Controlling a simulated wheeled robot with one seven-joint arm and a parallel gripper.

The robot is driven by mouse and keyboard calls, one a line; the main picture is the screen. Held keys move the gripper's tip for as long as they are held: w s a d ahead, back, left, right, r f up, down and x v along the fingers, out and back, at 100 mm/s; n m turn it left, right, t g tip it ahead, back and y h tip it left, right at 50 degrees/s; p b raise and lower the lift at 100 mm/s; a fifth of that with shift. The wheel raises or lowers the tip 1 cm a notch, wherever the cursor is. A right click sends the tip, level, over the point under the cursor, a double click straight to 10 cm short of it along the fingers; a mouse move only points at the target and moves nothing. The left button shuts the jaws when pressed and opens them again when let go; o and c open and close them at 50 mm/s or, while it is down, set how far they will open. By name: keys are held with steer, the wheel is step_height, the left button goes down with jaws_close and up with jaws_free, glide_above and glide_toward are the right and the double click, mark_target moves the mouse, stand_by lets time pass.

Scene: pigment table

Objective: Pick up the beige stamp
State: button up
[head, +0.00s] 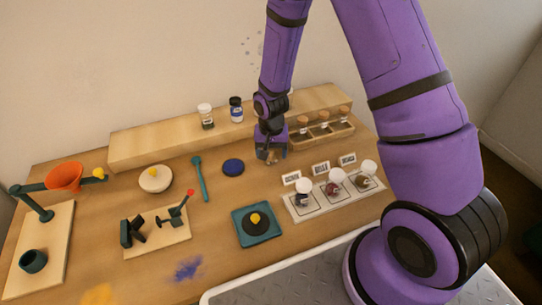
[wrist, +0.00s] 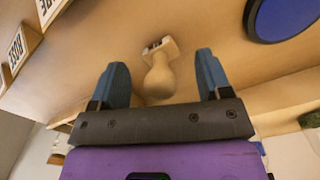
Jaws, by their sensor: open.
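The beige stamp (wrist: 160,78) shows in the wrist view, with a rounded handle and a small block-shaped end. It lies between the two blue fingers of my gripper (wrist: 161,62), with visible gaps on both sides. My gripper is open, and neither finger appears to touch the stamp. In the head view my gripper (head: 268,154) is low over the table, in front of the wooden shelf. There the stamp (head: 273,158) is mostly hidden by the fingers.
A dark blue disc (head: 233,167) lies just left of my gripper. Small label cards (head: 320,168) and a board with several jars (head: 332,201) stand to the right. A compartmented wooden box (head: 322,133) is behind. A teal tray (head: 257,237) stands nearer the front edge.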

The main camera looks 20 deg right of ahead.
steer(key=shift+f, duration=1)
steer(key=c, duration=1)
steer(key=shift+r, duration=0.15)
